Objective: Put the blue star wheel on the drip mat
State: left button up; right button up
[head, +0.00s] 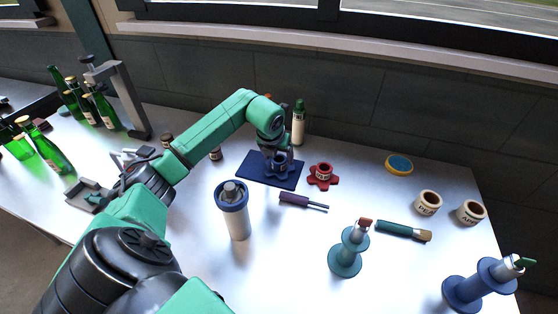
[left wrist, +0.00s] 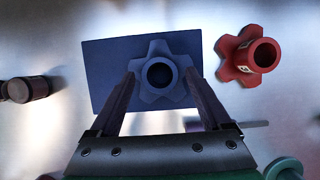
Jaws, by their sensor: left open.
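The blue star wheel (left wrist: 161,77) has a round hub with a dark hole, and it sits over the dark blue drip mat (left wrist: 104,55) in the left wrist view. In the head view the wheel (head: 280,168) appears to rest on the drip mat (head: 252,170), partly hidden by my gripper. My left gripper (head: 277,152) points down just above the wheel. Its fingers (left wrist: 160,100) are apart, one on each side of the hub. My right gripper is in neither view.
A red star wheel (head: 321,176) stands just right of the mat. A purple-handled tool (head: 301,202) lies in front, and a white cylinder with a blue rim (head: 234,212) stands front left. A green-topped bottle (head: 299,126) stands behind. The table right of the red wheel has free room.

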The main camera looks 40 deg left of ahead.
pick_arm(q)
jog(key=b+v, duration=0.1)
jog(key=v, duration=0.8)
jog(key=shift+s+r, duration=0.2)
jog(key=shift+r, duration=0.1)
jog(key=shift+d, duration=0.1)
